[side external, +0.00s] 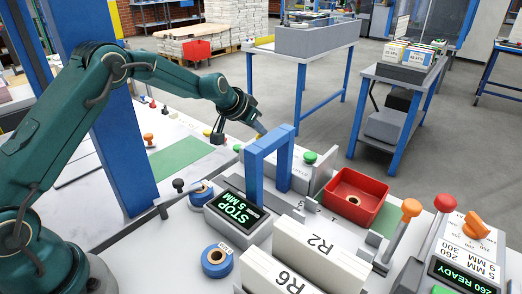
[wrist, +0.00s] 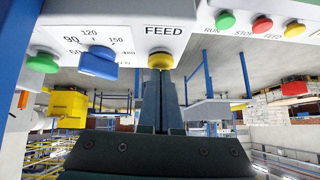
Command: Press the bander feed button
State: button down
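The yellow feed button (wrist: 160,60) sits under a FEED label on a white panel (wrist: 190,12) in the wrist view. My gripper (wrist: 160,76) has its two dark fingers together, with nothing visible between them. The fingertips overlap the lower edge of the button; I cannot tell whether they touch it. In the side external view my gripper (side external: 262,130) is just behind and left of the blue arch (side external: 270,155). I cannot make out the feed button in that view.
Beside the button are a blue knob (wrist: 98,62) and a green button (wrist: 42,62). Another panel at right has a green button (wrist: 225,20) and a red button (wrist: 262,24). A STOP display (side external: 238,208) and red tray (side external: 340,205) stand near the arch.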

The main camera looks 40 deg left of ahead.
notch_tip(320, 180, up, 4)
jog(key=shift+d+r, duration=0.1)
jog(key=shift+r, duration=0.1)
jog(key=v, duration=0.9)
jog(key=shift+r, duration=0.25)
jog(key=shift+s, duration=0.1)
jog(key=s+d+r+m+t, duration=0.1)
jog(key=s+d+r, duration=0.25)
jog(key=s, duration=0.25)
jog(key=s+d+r, duration=0.2)
jog(key=s+r, duration=0.2)
jog(key=s, duration=0.2)
jog(key=s+f+g, duration=0.2)
jog(key=s+f, duration=0.3)
jog(key=s, duration=0.3)
jog(key=s+d+f+n+g, duration=0.1)
jog(key=s+f+g, duration=0.1)
jog(key=s+f, duration=0.3)
jog(key=s, duration=0.4)
jog(key=shift+h, duration=0.3)
